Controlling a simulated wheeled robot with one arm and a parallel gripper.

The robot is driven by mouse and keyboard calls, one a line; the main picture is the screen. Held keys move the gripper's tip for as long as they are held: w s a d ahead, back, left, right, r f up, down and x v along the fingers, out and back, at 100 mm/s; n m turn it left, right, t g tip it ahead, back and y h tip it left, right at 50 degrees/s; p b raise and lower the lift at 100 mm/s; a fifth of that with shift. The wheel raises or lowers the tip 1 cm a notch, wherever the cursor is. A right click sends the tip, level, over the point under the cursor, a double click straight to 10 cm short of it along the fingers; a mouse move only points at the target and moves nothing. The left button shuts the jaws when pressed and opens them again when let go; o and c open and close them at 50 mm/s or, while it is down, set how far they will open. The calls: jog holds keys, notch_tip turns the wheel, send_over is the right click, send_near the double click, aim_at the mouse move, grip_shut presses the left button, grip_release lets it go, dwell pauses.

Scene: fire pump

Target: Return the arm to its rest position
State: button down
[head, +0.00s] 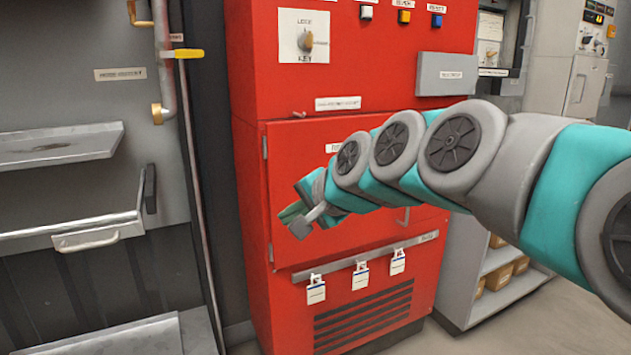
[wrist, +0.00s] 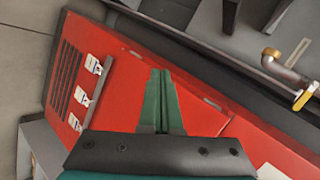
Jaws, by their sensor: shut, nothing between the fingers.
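My arm, teal and grey, reaches in from the right of the head view across the front of a red cabinet (head: 350,235). My gripper (head: 291,218) is at its end, in front of the cabinet's lower door and pointing left. In the wrist view the two green fingers of my gripper (wrist: 160,76) are together with nothing between them. The red cabinet (wrist: 118,88) lies beyond them, tilted in that view. I cannot tell the exact gap between the fingertips and the door. The arm hides part of the door and its label.
A key switch (head: 305,40) and coloured buttons sit on the upper panel. Padlock tags (head: 361,275) hang from a rail below my gripper. Grey metal shelves (head: 60,147) and a pipe with a yellow valve lever (head: 184,54) stand left. A shelf with boxes (head: 500,275) stands right.

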jog(key=s+d+f+n+g+h, duration=0.2)
jog(key=s+d+f, duration=0.4)
jog(key=s, duration=0.5)
jog(key=s+d+f+n+g+h, duration=0.2)
jog(key=s+d+f+g, duration=0.2)
jog(key=s+d+f, duration=0.3)
jog(key=s+d+f+n+g+h, duration=0.3)
jog(key=s+d+f, duration=0.3)
jog(key=s+f, duration=0.6)
jog(key=s+g, duration=0.1)
jog(key=s, duration=0.2)
jog(key=shift+d+f, duration=0.15)
jog(key=shift+f, duration=0.1)
